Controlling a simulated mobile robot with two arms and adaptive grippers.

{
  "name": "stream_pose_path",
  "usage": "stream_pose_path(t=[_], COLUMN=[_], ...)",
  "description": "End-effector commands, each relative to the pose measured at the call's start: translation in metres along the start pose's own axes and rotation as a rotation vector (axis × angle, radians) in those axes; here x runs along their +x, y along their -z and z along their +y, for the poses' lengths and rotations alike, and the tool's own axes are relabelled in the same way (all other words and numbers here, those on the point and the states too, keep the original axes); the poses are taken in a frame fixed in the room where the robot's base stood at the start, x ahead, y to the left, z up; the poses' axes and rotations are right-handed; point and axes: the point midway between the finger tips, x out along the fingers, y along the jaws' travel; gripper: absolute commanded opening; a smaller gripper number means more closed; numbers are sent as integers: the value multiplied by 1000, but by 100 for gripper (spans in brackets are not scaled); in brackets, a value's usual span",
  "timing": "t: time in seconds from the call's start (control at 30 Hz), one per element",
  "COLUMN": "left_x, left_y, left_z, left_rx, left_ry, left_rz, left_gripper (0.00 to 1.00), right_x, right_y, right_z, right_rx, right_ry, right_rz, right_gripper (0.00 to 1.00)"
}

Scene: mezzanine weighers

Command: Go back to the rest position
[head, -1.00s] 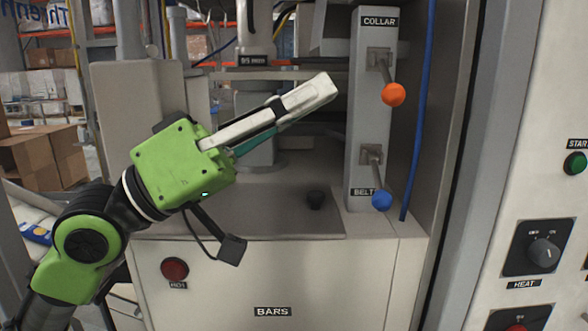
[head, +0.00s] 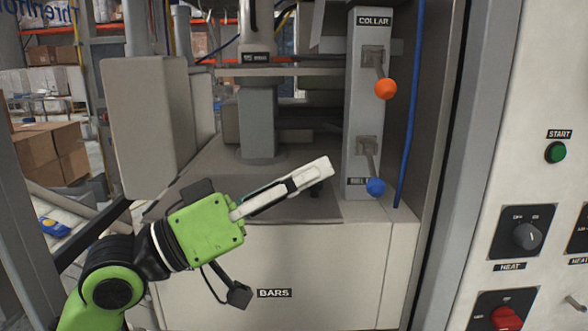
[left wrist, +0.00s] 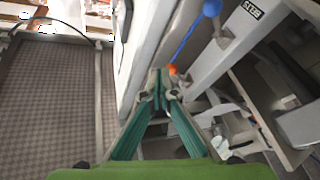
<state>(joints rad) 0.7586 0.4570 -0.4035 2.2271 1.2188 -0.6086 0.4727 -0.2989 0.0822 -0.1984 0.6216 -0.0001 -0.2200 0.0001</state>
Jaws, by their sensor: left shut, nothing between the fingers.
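My left gripper (head: 326,165) is in front of the machine, above the BARS panel, with its fingers pointing right and slightly up. It is shut and holds nothing. In the left wrist view its green fingers (left wrist: 160,92) meet at the tips. The blue-knobbed lever (head: 375,187) on the grey post is to the right of the fingertips, apart from them. The orange-knobbed lever (head: 385,89), under the COLLAR label, is higher on the same post. My right gripper is in neither view.
A white control panel at the right carries a green START button (head: 555,152), a HEAT dial (head: 527,236) and a red switch (head: 507,318). A blue hose (head: 413,120) hangs beside the post. Cardboard boxes (head: 50,150) stand at the far left. Open floor shows in the left wrist view (left wrist: 50,100).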

Motion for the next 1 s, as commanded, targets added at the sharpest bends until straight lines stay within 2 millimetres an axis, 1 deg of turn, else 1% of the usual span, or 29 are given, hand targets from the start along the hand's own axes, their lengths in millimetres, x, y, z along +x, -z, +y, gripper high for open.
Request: stream_pose_path(t=[0.03,0.07,0.17,0.2,0.27,0.3,0.37,0.4,0.47,0.5,0.57,0.6,0.67,0.7,0.77,0.8,0.87,0.9,1.0], left_x=[-4,-7,-20,-28,-43,-56,-77,-92,-119,-138,-170,-193,-228,-252,-286,-308,-336,-354,-394], left_y=[-15,-24,-59,-77,-107,-127,-158,-178,-209,-230,-261,-282,-311,-329,-353,-366,-384,-393,-415], left_z=[-14,-22,-53,-68,-92,-107,-128,-140,-157,-166,-177,-181,-185,-185,-182,-178,-171,-166,-150], left_rx=[3,7,28,38,51,58,65,70,70,68,61,53,40,29,11,-2,-20,-34,-67], left_ry=[36,60,157,208,290,348,435,493,581,639,728,785,869,919,990,1033,1086,1118,1186], left_rz=[-16,-26,-72,-97,-142,-177,-232,-272,-338,-385,-461,-516,-600,-658,-740,-793,-865,-909,-1014], left_gripper=[0,0,0,0,0,0,0,0,0,0,0,0,0,0,0,0,0,0,0], right_x=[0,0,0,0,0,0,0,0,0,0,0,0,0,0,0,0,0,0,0], right_y=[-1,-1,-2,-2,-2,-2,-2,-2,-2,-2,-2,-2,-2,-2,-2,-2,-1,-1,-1], right_z=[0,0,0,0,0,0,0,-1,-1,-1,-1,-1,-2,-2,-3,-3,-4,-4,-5], right_rx=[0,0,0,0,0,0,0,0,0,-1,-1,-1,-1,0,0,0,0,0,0], right_ry=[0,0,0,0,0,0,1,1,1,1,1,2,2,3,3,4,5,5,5], right_rz=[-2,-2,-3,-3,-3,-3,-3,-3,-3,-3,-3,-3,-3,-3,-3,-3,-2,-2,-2], right_gripper=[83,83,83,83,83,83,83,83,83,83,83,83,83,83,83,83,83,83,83])
